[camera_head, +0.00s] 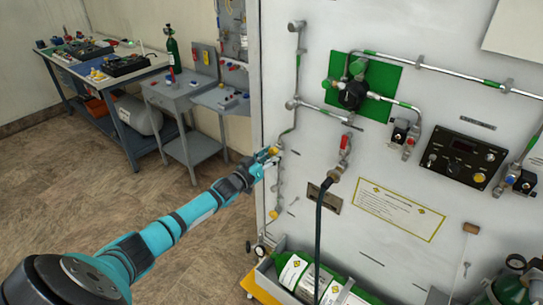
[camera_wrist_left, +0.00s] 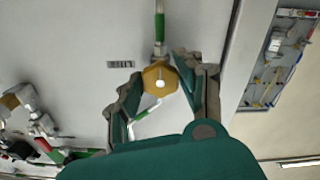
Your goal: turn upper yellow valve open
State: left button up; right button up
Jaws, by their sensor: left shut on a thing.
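The upper yellow valve (camera_head: 273,150) sits on a thin pipe near the left edge of the white panel. In the left wrist view its yellow knob (camera_wrist_left: 153,73) is faceted, with a pale centre, and lies between the two fingers. My left gripper (camera_head: 268,155) reaches the valve from the left and is shut on it. In the head view the fingers partly hide the knob. A lower yellow valve (camera_head: 273,214) is on the same panel edge, below the gripper and apart from it. My right gripper is not in view.
The white panel (camera_head: 395,150) carries a green plate (camera_head: 384,91) with a regulator, a red-handled valve (camera_head: 345,144) with a dark hose, and a black control box (camera_head: 461,157). Green cylinders (camera_head: 295,270) lie in a tray below. Workbenches stand at the back left; the floor between is clear.

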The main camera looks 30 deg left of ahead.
pick_arm(q)
jog(key=shift+f, duration=0.15)
jog(key=o, duration=1.1)
jog(key=shift+o, duration=0.2)
jog(key=s, duration=1.2)
jog(key=shift+a, duration=0.45)
